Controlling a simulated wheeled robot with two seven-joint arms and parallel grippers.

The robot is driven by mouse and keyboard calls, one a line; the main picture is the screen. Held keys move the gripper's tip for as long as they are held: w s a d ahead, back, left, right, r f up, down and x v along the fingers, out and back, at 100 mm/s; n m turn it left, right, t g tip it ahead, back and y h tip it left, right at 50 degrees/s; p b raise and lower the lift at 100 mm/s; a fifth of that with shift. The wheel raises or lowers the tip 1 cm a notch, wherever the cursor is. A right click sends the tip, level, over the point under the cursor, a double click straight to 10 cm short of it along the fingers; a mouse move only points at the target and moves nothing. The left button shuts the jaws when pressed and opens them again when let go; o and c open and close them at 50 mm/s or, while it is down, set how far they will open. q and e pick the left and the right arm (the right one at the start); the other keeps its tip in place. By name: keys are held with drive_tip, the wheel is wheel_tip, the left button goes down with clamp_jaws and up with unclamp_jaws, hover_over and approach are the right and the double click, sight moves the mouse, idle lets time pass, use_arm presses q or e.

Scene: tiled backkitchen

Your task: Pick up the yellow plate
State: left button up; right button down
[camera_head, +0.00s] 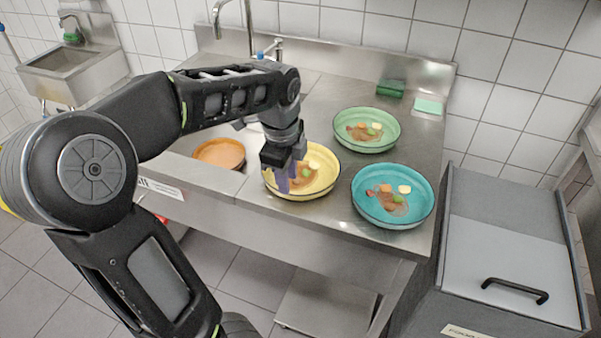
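The yellow plate (326,177) holds food scraps and sits on the steel counter near its front edge, between the sink and the blue plate. My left gripper (288,182) points down over the left part of the yellow plate, with its purple fingers at the plate's left and front side. The gripper and wrist hide part of the plate's left rim. I cannot tell whether the fingers touch the rim or how far apart they are. My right gripper is not in view.
A blue plate (418,212) with scraps stands close on the right, and a green plate (384,142) stands behind. An orange-brown dish (220,153) is in the sink at left. Sponges (429,106) lie at the back. A grey lidded bin (505,240) stands at the right.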

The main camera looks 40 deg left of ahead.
use_arm(q)
drive_tip(key=shift+f, duration=0.1)
drive_tip(key=f, duration=0.5)
drive_tip(key=shift+w+a+p, duration=0.1)
drive_tip(key=shift+w+p, duration=0.1)
drive_tip(key=shift+p, duration=0.15)
drive_tip(key=shift+c, duration=0.5)
clamp_jaws()
idle(1.0)
